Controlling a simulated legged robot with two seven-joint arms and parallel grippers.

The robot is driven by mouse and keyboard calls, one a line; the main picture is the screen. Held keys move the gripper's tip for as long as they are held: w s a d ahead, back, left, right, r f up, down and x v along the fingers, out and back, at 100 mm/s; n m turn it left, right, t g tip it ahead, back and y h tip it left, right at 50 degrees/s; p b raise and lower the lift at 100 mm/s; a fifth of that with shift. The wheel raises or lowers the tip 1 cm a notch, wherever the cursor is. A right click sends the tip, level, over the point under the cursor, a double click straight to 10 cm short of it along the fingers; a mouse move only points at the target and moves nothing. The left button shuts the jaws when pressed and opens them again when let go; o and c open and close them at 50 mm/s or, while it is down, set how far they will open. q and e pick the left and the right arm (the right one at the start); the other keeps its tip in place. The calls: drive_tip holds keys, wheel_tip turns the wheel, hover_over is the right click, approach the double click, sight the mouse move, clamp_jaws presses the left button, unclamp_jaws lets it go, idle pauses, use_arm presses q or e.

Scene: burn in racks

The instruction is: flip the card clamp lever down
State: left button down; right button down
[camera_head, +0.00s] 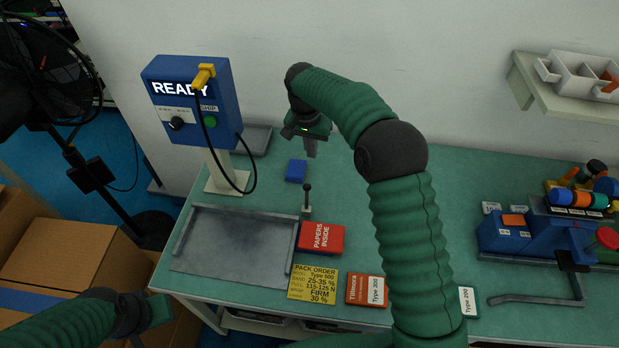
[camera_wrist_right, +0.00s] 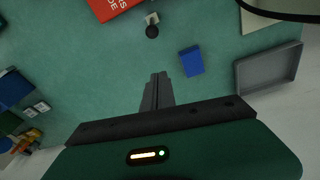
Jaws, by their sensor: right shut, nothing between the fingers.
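The clamp lever (camera_head: 307,195) is a thin upright rod with a black knob on a small pale base, beside the red "PAPERS INSIDE" box (camera_head: 321,238). In the right wrist view the lever (camera_wrist_right: 152,30) is seen from above, beyond the fingertips. My right gripper (camera_head: 311,152) hangs above the bench behind the lever, apart from it. Its fingers (camera_wrist_right: 158,78) are shut with nothing between them.
A grey tray frame (camera_head: 225,262) lies left of the lever. A yellow order card (camera_head: 313,283) and an orange box (camera_head: 367,290) lie in front. A blue "READY" unit (camera_head: 192,105) with a cable stands at the back left. Blue fixtures (camera_head: 550,235) stand right.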

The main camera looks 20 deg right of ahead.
sight(307, 194)
drive_tip(key=shift+r, duration=0.1)
wheel_tip(307, 194, down, 10)
drive_tip(key=d, duration=0.1)
drive_tip(key=s+a, duration=0.1)
drive_tip(key=s+a+r+p, duration=0.1)
drive_tip(key=shift+s+a+p, duration=0.1)
drive_tip(key=shift+a+p, duration=0.2)
drive_tip(key=shift+f, duration=0.15)
